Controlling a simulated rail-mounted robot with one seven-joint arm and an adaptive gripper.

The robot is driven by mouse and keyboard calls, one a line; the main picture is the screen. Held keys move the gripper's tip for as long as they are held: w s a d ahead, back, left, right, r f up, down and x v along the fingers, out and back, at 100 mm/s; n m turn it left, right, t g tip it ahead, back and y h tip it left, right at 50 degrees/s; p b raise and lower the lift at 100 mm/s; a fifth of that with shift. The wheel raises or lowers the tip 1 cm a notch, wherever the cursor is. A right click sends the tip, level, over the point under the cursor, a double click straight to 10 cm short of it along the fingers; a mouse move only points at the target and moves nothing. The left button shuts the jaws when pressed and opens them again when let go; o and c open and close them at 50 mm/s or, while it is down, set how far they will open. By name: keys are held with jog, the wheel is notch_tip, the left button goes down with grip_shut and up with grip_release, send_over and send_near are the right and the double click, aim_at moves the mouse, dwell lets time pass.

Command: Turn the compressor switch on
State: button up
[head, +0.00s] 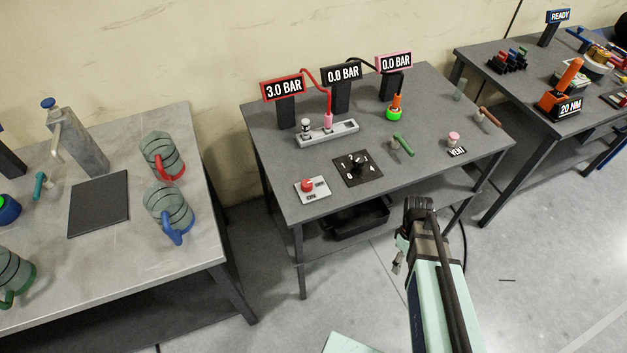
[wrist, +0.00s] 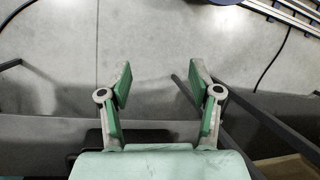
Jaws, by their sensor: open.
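The compressor switch (head: 307,185) is a red knob on a pale plate with ON lettering, at the front left corner of the middle table (head: 436,105). Its exact setting is too small to tell. My gripper (head: 398,262) hangs in front of that table, to the right of the switch and well apart from it. In the wrist view my gripper (wrist: 160,78) is open, with its two green-padded fingers spread and nothing between them. The switch does not show in the wrist view.
A black dial plate (head: 358,169) sits right of the switch. Behind are a grey manifold (head: 327,134) and signs reading 3.0 BAR (head: 283,88) and 0.0 BAR (head: 342,75). A green handle (head: 403,144) and pink VENT button (head: 454,138) stand right. The left table (head: 110,255) is separate.

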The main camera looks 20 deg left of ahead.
jog(key=w+a+r+n+t, duration=0.1)
jog(key=w+a+r+n, duration=0.25)
jog(key=w+r, duration=0.2)
jog(key=w+a+r+n+t, duration=0.1)
jog(key=w+a+r+n, duration=0.2)
jog(key=w+a+r, duration=0.3)
notch_tip(320, 180, up, 22)
jog(key=r+n+t+y+b, duration=0.1)
jog(key=n+t+b, duration=0.1)
jog(key=n+b, duration=0.65)
send_over(306, 183)
jog(key=p, duration=0.2)
jog(key=n, duration=0.2)
notch_tip(306, 183, down, 18)
jog(key=p, duration=0.3)
jog(key=shift+r, duration=0.15)
jog(key=shift+c, duration=0.2)
jog(key=c, duration=1.1)
